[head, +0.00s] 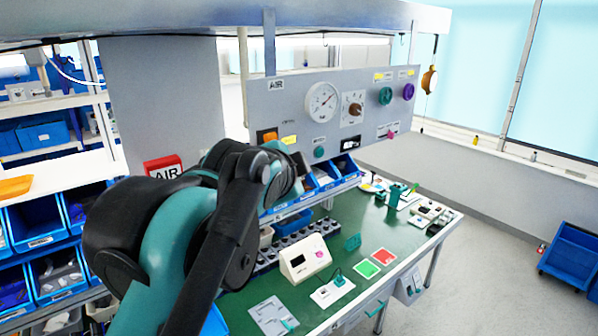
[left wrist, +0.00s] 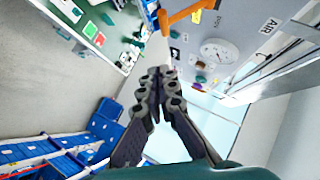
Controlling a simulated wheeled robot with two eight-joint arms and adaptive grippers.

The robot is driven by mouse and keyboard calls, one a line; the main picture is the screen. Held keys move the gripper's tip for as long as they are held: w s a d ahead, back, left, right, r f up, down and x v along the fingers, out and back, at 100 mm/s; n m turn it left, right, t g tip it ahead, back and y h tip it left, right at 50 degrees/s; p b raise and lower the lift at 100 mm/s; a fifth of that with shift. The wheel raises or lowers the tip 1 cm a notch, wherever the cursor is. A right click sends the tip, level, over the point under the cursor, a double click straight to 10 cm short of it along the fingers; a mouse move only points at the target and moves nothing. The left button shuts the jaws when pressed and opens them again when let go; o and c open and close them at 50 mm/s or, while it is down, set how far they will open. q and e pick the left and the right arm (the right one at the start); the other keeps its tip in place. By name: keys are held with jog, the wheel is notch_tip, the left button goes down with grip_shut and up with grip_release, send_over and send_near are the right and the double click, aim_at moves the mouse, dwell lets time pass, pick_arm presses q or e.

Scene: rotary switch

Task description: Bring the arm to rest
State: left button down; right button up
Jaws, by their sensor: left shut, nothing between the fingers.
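The grey panel (head: 290,108) stands above the back of the green bench. It carries a round white gauge (head: 322,102), a brown rotary knob (head: 353,108) on a white plate, a teal knob (head: 385,95) and a purple knob (head: 408,91). My left arm rises from the lower left in the head view and covers part of the bench and panel edge. Its gripper is hidden there. In the left wrist view my left gripper (left wrist: 158,82) has its fingers together, with nothing between them. The gauge (left wrist: 218,51) shows beyond it, apart from the fingers. My right gripper is not visible.
The green bench (head: 352,218) holds a white box with a display (head: 304,258), a red card (head: 383,257) and a green card (head: 366,268). Blue bins (head: 35,222) fill shelves on the left. Open floor (head: 500,270) lies to the right.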

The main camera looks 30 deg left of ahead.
pick_arm(q)
jog(key=s+d+f+n+g+h+b, duration=0.1)
jog(key=f+b, duration=0.8)
jog(key=f, duration=1.3)
jog(key=s+d+f+n+g+h+b, duration=0.1)
jog(key=s+d+f+n+b, duration=0.4)
jog(key=f, duration=1.7)
jog(key=s+d+f+n+g+h+b, duration=0.1)
jog(key=s+d+f+n+g+b, duration=0.2)
jog(key=f+b, duration=1)
notch_tip(320, 180, down, 9)
jog(key=shift+s+d+r+g+h, duration=0.1)
jog(key=shift+s+d+g+h, duration=0.2)
jog(key=shift+s+d, duration=0.3)
